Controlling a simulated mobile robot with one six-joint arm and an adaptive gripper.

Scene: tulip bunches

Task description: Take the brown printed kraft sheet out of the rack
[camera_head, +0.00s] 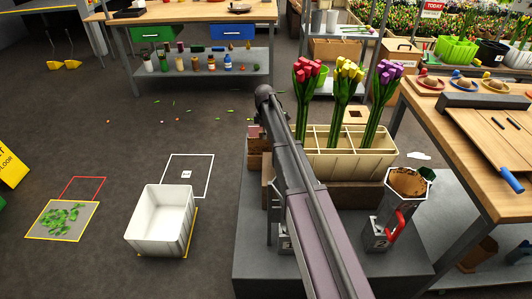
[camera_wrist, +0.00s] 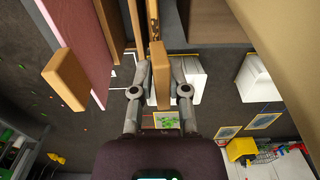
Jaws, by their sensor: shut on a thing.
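In the wrist view my gripper (camera_wrist: 161,77) is shut on a tan wooden tab (camera_wrist: 160,60) standing between its two fingers. The brown printed kraft sheet (camera_wrist: 157,20), with dark marks, shows as a narrow strip just beyond the tab and seems joined to it. A pink sheet (camera_wrist: 82,40) and another tan tab (camera_wrist: 65,78) are to the left, apart from the fingers.
A cream divided box (camera_head: 345,165) holds red, yellow and purple tulips right of my arm. A white bin (camera_head: 160,222) stands on the floor at left. A wooden worktable (camera_head: 470,140) is at right. Open floor lies left.

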